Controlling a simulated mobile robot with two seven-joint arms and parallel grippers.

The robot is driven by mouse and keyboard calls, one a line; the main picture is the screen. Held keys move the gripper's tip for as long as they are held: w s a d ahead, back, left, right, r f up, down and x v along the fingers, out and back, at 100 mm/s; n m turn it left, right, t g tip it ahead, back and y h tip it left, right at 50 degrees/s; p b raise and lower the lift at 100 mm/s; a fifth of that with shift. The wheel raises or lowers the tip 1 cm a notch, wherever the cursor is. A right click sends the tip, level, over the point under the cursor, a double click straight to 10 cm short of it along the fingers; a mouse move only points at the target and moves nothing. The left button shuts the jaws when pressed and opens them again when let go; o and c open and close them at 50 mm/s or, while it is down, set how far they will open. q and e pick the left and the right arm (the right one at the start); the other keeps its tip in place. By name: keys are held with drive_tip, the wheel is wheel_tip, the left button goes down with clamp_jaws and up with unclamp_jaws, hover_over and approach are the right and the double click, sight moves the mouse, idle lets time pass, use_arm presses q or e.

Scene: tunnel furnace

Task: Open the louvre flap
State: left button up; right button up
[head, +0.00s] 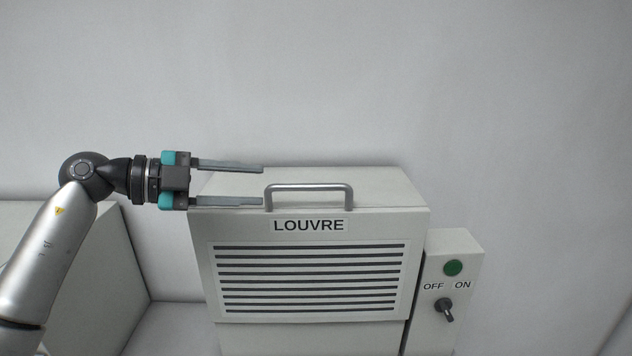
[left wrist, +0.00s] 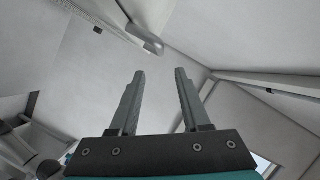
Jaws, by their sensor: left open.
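The louvre flap (head: 310,316) is a white slatted front panel on a white box, under the label LOUVRE. It looks flush with the front. A grey bar handle (head: 309,187) stands at the box's top front edge, above the label. My left gripper (head: 263,186) is open and empty, its two fingers pointing right, with the tips close to the handle's left end. I cannot tell whether they touch. In the left wrist view, the open fingers (left wrist: 159,74) point towards a grey rounded bar (left wrist: 146,40), which seems to be the handle. My right gripper is not in view.
A grey side box (head: 452,320) on the right carries a green button (head: 453,268) and an OFF/ON knob (head: 444,309). A white block (head: 85,285) stands at the left behind my arm. The wall behind is bare, with clear room above the louvre box.

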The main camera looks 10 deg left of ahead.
sight(307, 186)
use_arm(q)
drive_tip(key=p+x, duration=0.2)
drive_tip(key=x, duration=0.9)
drive_tip(key=shift+w+a, duration=0.1)
drive_tip(key=shift+w, duration=0.1)
drive_tip(key=shift+w+d+f, duration=0.2)
drive_tip(key=shift+w+d, duration=0.15)
drive_tip(key=shift+d, duration=0.3)
drive_tip(key=c, duration=0.5)
clamp_jaws()
